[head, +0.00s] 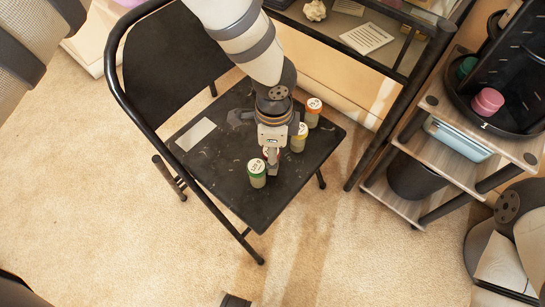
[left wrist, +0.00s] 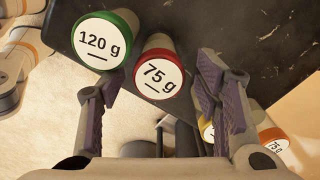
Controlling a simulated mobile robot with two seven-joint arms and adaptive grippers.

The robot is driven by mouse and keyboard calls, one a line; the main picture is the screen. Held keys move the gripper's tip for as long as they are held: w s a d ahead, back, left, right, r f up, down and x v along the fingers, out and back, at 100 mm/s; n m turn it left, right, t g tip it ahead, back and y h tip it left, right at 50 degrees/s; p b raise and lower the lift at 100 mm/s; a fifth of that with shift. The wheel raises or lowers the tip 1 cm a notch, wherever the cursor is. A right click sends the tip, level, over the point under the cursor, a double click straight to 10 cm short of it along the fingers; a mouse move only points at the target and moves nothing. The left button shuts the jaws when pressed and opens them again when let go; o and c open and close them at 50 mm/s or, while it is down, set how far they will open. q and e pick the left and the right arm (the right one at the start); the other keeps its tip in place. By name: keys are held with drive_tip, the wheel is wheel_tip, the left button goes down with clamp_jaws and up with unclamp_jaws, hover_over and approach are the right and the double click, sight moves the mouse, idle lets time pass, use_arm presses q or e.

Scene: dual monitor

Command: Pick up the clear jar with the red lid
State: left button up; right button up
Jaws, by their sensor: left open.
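The red-lidded jar (left wrist: 161,75), labelled 75 g, lies between the spread fingers of my left gripper in the left wrist view. Its lid faces the camera, and the fingers appear apart from it. A green-lidded jar (left wrist: 103,43), labelled 120 g, is beside it on the left and also shows in the head view (head: 257,173). My left gripper (head: 271,160) is open, low over the black chair seat. In the head view I cannot make out the red-lidded jar, apparently hidden by the gripper. My right gripper is not in view.
On the black seat (head: 222,170) stand a yellow-lidded jar (head: 298,139) and an orange-lidded jar (head: 313,112), right of my gripper. A pale card (head: 195,134) lies at left. The chair's backrest (head: 170,62) and a shelf unit (head: 400,195) flank the area.

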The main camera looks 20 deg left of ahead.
use_arm(q)
drive_tip(key=f, duration=0.4)
drive_tip(key=shift+s+a+f+b, duration=0.1)
drive_tip(key=shift+a+f+b, duration=0.15)
drive_tip(key=shift+b, duration=0.1)
drive_tip(key=shift+r, duration=0.1)
drive_tip(key=c, duration=1.3)
drive_tip(key=shift+r, duration=0.1)
